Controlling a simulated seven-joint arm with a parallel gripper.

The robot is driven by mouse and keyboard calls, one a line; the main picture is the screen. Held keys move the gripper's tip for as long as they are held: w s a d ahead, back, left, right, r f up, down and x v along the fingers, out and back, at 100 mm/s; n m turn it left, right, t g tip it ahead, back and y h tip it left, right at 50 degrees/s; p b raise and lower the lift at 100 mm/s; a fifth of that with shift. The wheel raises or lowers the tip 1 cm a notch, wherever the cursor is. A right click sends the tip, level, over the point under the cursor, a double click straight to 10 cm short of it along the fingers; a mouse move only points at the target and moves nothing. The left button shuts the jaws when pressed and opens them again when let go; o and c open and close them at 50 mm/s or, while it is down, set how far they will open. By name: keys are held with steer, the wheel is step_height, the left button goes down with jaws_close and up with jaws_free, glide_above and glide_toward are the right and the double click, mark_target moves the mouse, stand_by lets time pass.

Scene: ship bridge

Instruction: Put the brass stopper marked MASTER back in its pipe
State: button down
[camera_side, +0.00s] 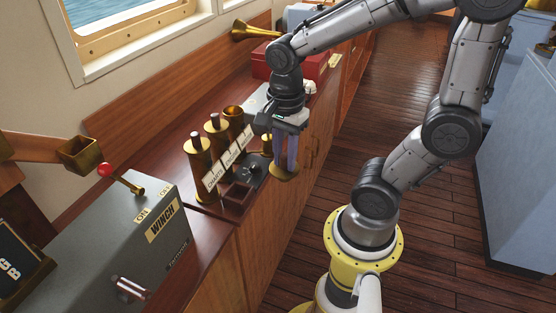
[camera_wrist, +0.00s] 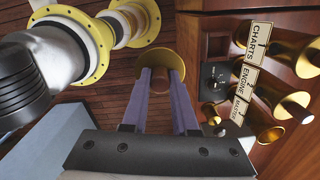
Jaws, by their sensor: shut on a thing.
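My gripper (camera_side: 286,168) is shut on a brass stopper (camera_side: 284,175), whose round flange shows below the fingertips. In the wrist view the flange (camera_wrist: 176,58) shows beyond the tips of the fingers (camera_wrist: 163,72). The stopper hangs in the air in front of the cabinet edge, apart from the pipes. Three brass pipes stand in a row on the counter. The farthest, the MASTER pipe (camera_side: 234,114), looks open at the top. The ENGINE pipe (camera_side: 216,134) and CHARTS pipe (camera_side: 199,160) have grey-topped stoppers in them. The wrist view shows the MASTER label (camera_wrist: 239,111).
A black dial panel (camera_side: 250,170) and a small wooden tray (camera_side: 237,194) lie before the pipes. A grey WINCH box (camera_side: 140,235) with a red-knobbed lever stands at the near left. A red box (camera_side: 268,62) and brass horn (camera_side: 252,31) are behind. The floor (camera_side: 350,120) is open.

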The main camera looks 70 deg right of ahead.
steer(key=w+d+r+n, duration=0.1)
steer(key=w+d+r, duration=0.35)
steer(key=w, duration=0.35)
steer(key=w+d+r, duration=0.3)
steer(key=w+r, duration=0.2)
steer(key=w, duration=0.3)
steer(key=w+d+f+m, duration=0.25)
steer(key=w+d, duration=0.45)
steer(key=d, duration=0.4)
steer(key=shift+n, duration=0.45)
steer(key=shift+s+a+f, duration=0.1)
steer(key=shift+f, duration=1.7)
steer(key=shift+s+a+f, duration=0.1)
steer(key=shift+f, duration=1.65)
steer(key=c, duration=0.6)
jaws_free()
